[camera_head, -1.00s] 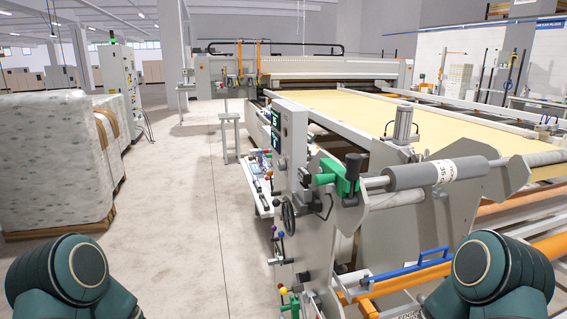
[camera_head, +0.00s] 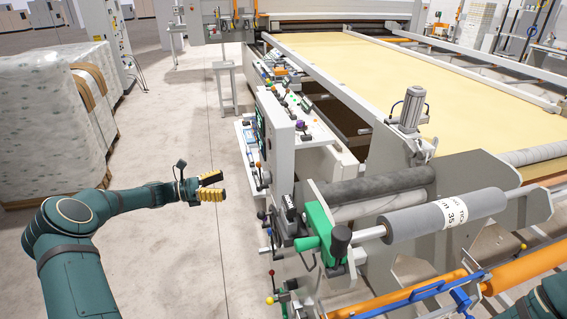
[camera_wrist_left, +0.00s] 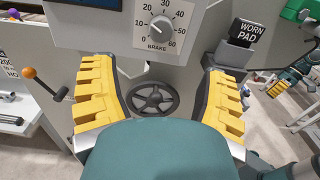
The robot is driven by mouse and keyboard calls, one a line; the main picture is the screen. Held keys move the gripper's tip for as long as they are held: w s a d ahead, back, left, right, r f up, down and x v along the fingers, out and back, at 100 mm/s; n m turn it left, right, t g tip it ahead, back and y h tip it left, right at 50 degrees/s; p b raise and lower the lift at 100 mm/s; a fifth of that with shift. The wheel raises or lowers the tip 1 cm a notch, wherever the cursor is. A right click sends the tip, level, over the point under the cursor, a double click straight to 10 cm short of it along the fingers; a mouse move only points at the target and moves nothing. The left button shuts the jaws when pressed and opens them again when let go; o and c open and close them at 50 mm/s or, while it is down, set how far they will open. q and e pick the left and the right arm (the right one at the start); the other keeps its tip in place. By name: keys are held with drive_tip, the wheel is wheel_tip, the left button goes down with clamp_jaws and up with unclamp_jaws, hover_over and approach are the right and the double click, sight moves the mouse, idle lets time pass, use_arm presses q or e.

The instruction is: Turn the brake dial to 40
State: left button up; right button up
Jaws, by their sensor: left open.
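The brake dial (camera_wrist_left: 161,25) shows at the top of the left wrist view, a dark round knob on a white plate marked from 0 to 60. I cannot tell for sure which number it points at. My left gripper (camera_head: 211,187) is open and empty, left of the machine's control side in the head view. In the left wrist view its yellow fingers (camera_wrist_left: 156,70) stand wide apart, with the dial above and between them, not touched. In the head view the dial cannot be made out. What looks like part of my right gripper (camera_wrist_left: 285,82) shows at the right of the left wrist view.
A dark handwheel (camera_wrist_left: 153,97) sits below the dial. A "WORN PAD" tag (camera_wrist_left: 242,42) is right of it, and an orange-knobbed lever (camera_wrist_left: 31,73) left. A grey roller (camera_head: 425,220) and green clamp (camera_head: 318,231) stand at the machine's end. Wrapped bales (camera_head: 45,115) stand left; floor between is clear.

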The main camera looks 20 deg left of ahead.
sight(263, 178)
use_arm(q)
drive_tip(key=p+x, duration=0.1)
drive_tip(key=x, duration=1.2)
drive_tip(key=shift+w+d, duration=0.1)
drive_tip(key=shift+d, duration=0.2)
drive_tip(key=c, duration=1.2)
